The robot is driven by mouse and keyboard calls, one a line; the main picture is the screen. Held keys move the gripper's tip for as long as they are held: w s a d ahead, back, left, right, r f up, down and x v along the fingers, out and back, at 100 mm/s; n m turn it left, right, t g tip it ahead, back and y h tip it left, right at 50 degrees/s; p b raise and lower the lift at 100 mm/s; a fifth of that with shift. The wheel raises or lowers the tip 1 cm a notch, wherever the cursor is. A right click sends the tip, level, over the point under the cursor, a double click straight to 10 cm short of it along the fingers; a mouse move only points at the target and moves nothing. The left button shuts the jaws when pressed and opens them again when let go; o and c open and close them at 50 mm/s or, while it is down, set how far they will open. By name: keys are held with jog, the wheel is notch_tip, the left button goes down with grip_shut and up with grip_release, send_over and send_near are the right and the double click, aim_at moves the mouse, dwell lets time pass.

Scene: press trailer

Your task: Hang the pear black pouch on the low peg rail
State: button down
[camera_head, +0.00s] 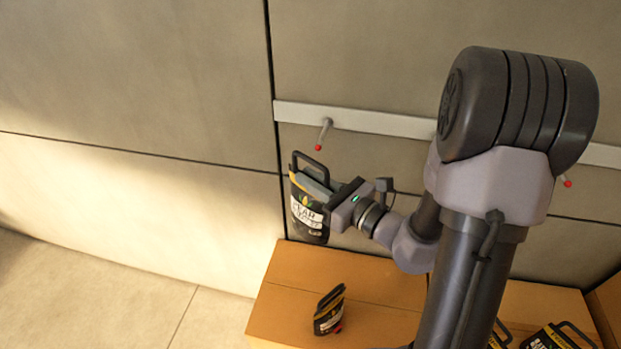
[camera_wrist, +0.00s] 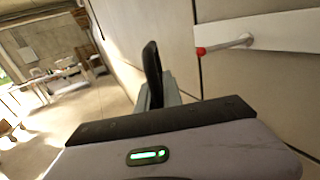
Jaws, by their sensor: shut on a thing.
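The pear black pouch (camera_head: 309,212) is black with a pale label and a loop handle on top. My gripper (camera_head: 321,190) is shut on its upper part and holds it roughly upright, in the air near the wall. In the wrist view the pouch's dark handle (camera_wrist: 151,68) rises beyond my gripper (camera_wrist: 158,97); the rest of the pouch is hidden there. The low peg rail (camera_head: 372,120) is a pale strip along the wall. A red-tipped peg (camera_head: 324,134) juts from it above and slightly right of the pouch, apart from the handle. The peg also shows in the wrist view (camera_wrist: 228,46).
A cardboard box (camera_head: 285,305) stands below, with a small black pouch (camera_head: 329,311) on its top. More black pouches (camera_head: 560,337) are at the lower right. Another red-tipped peg (camera_head: 566,182) is right of my arm. Bare floor lies at left.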

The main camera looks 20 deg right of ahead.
jog(key=shift+w+d+r, duration=0.1)
jog(key=shift+w+d, duration=0.2)
jog(key=shift+w, duration=0.15)
jog(key=w, duration=0.1)
jog(key=w+d, duration=0.1)
jog(key=w+d+p, duration=0.1)
jog(key=shift+w+d+f, duration=0.15)
jog(key=shift+f, duration=0.15)
jog(key=shift+w+d+b, duration=0.15)
jog(key=shift+w+b, duration=0.1)
jog(key=shift+b, duration=0.05)
jog(key=shift+r, duration=0.1)
jog(key=shift+w+d+p, duration=0.25)
jog(key=shift+w+d, duration=0.55)
jog(key=shift+w, duration=0.35)
jog(key=shift+w+d+p, duration=0.2)
jog(key=shift+w+d, duration=0.6)
jog(key=shift+w, duration=0.3)
